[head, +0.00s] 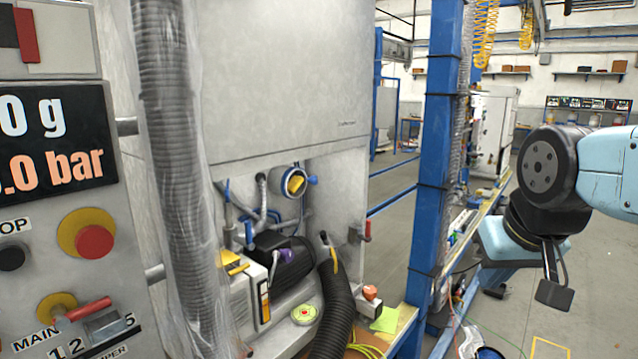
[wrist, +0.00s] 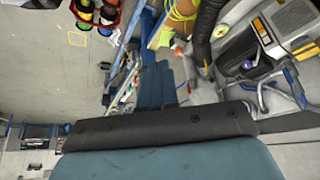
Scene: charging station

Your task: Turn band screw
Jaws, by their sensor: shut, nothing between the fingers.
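No part is clearly marked as the band screw. In the head view, a round port with a blue band (head: 273,186) and a yellow centre sits in the cabinet recess; a small blue knob (head: 312,180) sticks out at its right and may be the screw. My gripper (head: 554,294) hangs at the end of my arm at the right, shut and empty, well away from the port and touching nothing. Its fingers are too small to make out singly. In the wrist view my teal and black arm part fills the bottom, and the fingers do not show.
A wrapped ribbed hose (head: 172,150) and a control panel (head: 65,200) stand at the left. Below the port are a dark pump (head: 292,262) and a black hose (head: 335,305). A blue post (head: 436,140) stands between cabinet and arm. Open floor (head: 570,300) lies at the right.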

